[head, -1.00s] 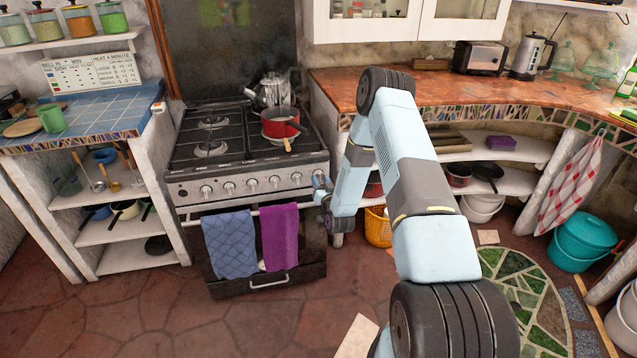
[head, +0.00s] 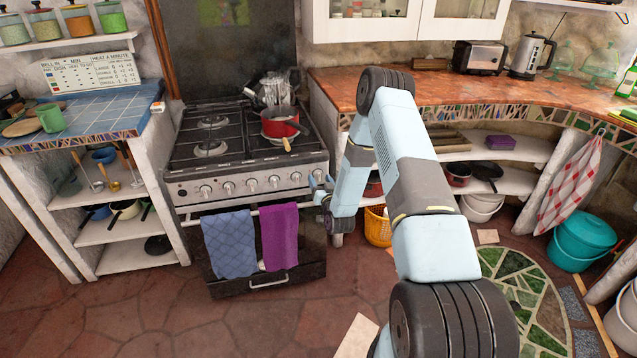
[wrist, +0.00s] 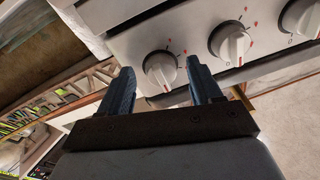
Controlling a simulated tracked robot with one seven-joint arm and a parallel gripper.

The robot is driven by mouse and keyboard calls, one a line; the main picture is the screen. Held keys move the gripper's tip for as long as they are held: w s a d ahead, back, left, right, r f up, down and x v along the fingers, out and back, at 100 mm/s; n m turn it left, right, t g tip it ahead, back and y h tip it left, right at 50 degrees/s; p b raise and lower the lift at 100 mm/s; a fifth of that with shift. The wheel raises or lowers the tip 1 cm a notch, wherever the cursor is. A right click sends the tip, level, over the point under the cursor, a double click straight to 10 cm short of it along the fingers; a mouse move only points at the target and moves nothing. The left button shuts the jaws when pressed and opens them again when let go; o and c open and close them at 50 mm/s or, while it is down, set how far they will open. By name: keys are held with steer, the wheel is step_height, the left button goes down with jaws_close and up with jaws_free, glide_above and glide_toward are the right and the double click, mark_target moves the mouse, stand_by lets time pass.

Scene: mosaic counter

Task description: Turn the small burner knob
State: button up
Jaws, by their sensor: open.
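The stove's front panel (head: 240,184) carries a row of several white round knobs. My gripper (head: 319,183) is at the panel's right end in the head view, close to the rightmost knob (head: 296,178). In the wrist view my gripper (wrist: 160,67) is open, with its dark blue fingertips on either side of a white knob (wrist: 160,70). I cannot tell whether the fingers touch it. A second knob (wrist: 231,43) is to the right of the fingers there. No label shows which knob is for the small burner.
A red pot (head: 280,124) and a metal kettle (head: 272,90) stand on the stove top. A blue towel (head: 230,244) and a purple towel (head: 279,237) hang on the oven rail below the knobs.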

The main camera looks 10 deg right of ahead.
steer(key=s+f, duration=0.1)
steer(key=s, duration=1.2)
steer(key=shift+s+d+f, duration=0.15)
steer(key=shift+s+d, duration=0.05)
steer(key=shift+d, duration=0.15)
